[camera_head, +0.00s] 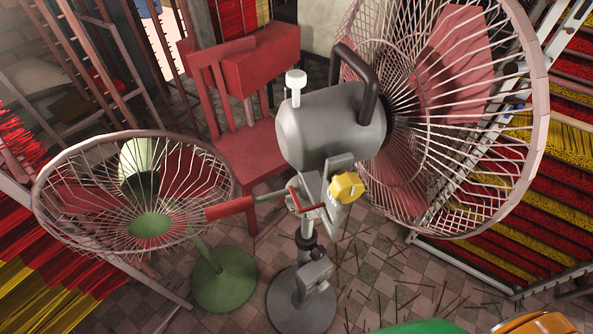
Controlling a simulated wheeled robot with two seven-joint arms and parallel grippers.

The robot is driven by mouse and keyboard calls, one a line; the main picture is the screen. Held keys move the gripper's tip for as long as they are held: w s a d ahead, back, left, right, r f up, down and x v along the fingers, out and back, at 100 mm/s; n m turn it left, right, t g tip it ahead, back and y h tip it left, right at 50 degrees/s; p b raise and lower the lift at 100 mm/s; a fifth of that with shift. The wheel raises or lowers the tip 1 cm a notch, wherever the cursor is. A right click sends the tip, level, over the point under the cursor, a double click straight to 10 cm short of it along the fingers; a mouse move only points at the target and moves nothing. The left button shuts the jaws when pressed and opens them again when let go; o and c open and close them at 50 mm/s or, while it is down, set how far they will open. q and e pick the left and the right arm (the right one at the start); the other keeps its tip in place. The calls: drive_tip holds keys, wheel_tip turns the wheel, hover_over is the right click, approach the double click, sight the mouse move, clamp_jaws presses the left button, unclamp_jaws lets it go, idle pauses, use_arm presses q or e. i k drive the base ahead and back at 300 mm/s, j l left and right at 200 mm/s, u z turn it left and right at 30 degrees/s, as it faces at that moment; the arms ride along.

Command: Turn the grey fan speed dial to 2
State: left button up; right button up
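A large grey fan stands in the middle, with a grey motor housing (335,125), a black handle on top and a wire cage (541,105) facing right. A yellow knob (346,187) sits on the light grey control box below the motor and is the only dial-like part I see there. Its number marks are too small to read. A white knob (296,84) stands upright on the motor. A lever with a red grip (229,208) sticks out left from the stand. Neither of my grippers shows in this view, and nothing touches the yellow knob.
A smaller fan with a green base (224,280) stands left, its wire cage (42,170) tilted up. A red chair (245,149) is behind. Racks of red and yellow incense sticks line both sides. Green and orange shapes at the bottom right are cut off.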

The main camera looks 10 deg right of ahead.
sight(322, 284)
drive_tip(key=k+l, duration=0.25)
drive_tip(key=k, duration=0.15)
drive_tip(key=k+l, duration=0.2)
drive_tip(key=k, duration=0.2)
drive_tip(key=l+z, duration=0.1)
drive_tip(key=l, duration=0.6)
drive_tip(key=i+l+z, duration=0.1)
drive_tip(key=l, duration=0.6)
